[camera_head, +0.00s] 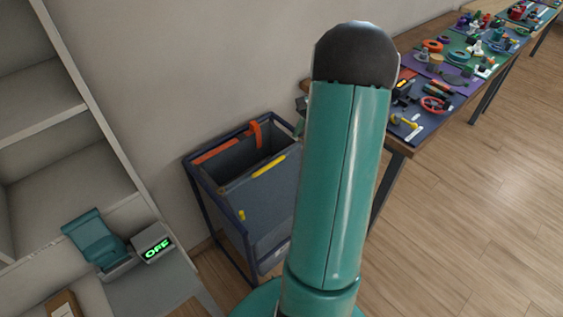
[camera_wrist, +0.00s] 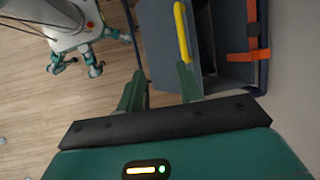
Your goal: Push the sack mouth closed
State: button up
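The sack (camera_head: 268,212) is grey-blue and hangs in a dark blue frame (camera_head: 194,186) by the wall. Its mouth stands open, with an orange strip (camera_head: 215,152) along the back rim and a yellow strip (camera_head: 268,166) on the front rim. An orange strap (camera_head: 255,134) loops over the back edge. In the wrist view the yellow strip (camera_wrist: 182,32) and orange strap (camera_wrist: 253,30) are apart. My gripper (camera_wrist: 158,85) is open, its fingers spread; one fingertip is close to the yellow strip's end. I cannot tell if they touch. In the head view my arm hides the gripper.
A white shelf unit (camera_head: 112,160) stands left, with a teal device (camera_head: 95,240) and a box reading OFF (camera_head: 153,243). A table (camera_head: 398,146) with many small parts on mats stands right. The wooden floor (camera_head: 470,220) at right is clear.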

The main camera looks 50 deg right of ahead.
aim_at(268, 165)
jog(key=x, duration=1.3)
jog(key=shift+s+a+f, duration=0.25)
jog(key=shift+s+f, duration=0.05)
jog(key=shift+f, duration=0.05)
grip_shut()
dwell(0.8)
grip_release()
